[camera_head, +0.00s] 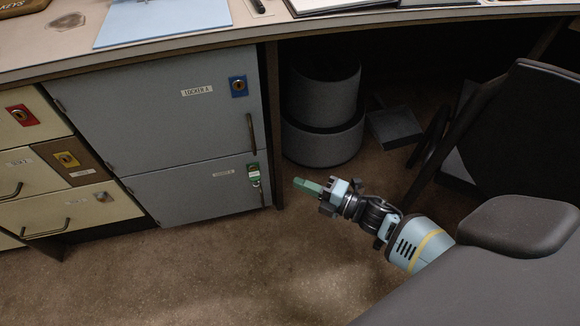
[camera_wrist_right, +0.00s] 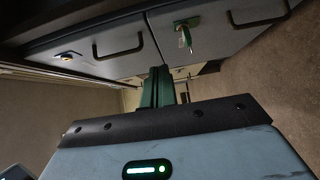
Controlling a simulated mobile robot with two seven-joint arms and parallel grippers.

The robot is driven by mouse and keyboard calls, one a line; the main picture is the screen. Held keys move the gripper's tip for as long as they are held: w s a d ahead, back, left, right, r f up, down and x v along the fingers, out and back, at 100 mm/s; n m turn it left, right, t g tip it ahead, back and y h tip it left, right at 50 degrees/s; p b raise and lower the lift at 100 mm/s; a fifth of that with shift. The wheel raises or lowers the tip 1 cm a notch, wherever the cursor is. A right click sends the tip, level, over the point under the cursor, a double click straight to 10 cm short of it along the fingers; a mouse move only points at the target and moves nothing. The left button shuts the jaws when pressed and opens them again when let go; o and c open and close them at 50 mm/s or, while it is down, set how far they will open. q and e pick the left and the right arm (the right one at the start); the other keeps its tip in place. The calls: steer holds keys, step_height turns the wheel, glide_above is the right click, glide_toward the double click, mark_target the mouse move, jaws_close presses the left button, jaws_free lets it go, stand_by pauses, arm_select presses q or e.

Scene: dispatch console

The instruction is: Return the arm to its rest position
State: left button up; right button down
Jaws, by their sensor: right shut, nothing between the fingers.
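My right gripper (camera_head: 306,186) reaches in from the right in the head view, above the floor and in front of the desk. Its green fingers are together with nothing between them. They also show in the right wrist view (camera_wrist_right: 158,86), pointing toward the locker fronts. The gripper is apart from the lower grey locker door (camera_head: 195,194), which is closed. A key hangs in that door's green lock (camera_head: 253,172), to the left of my fingertips; it also shows in the wrist view (camera_wrist_right: 186,38). My left gripper is not in view.
The upper locker (camera_head: 165,110) with a blue lock (camera_head: 238,86) is closed. Cream drawers (camera_head: 80,212) stand at left. A dark round bin (camera_head: 322,110) is under the desk. A black chair (camera_head: 520,130) stands at right. The floor (camera_head: 240,270) in front is clear.

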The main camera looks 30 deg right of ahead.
steer(key=shift+s+d, duration=0.3)
steer(key=shift+s, duration=0.25)
